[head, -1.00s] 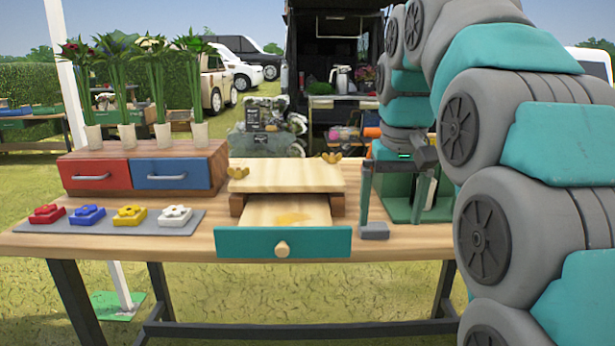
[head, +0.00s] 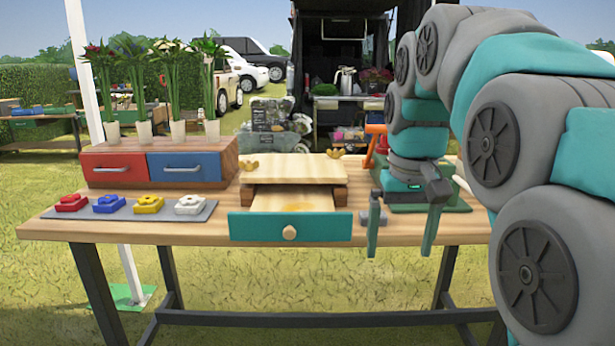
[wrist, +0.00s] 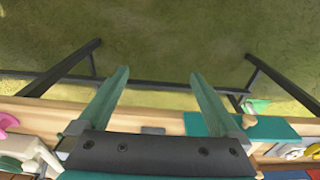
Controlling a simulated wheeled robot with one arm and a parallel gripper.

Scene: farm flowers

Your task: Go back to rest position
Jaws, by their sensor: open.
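My gripper (head: 402,232) is open and empty in the head view, in front of the right part of the wooden table (head: 170,236). Its two green fingers point downward and stand apart. In the wrist view, my gripper (wrist: 158,80) shows both fingers spread past the table edge (wrist: 160,124), with grass between them. My arm fills the right side of the head view. A small grey block (head: 376,215) lies on the table just behind the left finger.
A teal-fronted drawer (head: 258,227) stands pulled out at the table's middle. Several flower buttons on a grey mat (head: 138,213), and a red and blue drawer box (head: 230,158) with vases on it, are at left. A green stand (head: 455,203) is behind my gripper, partly hidden.

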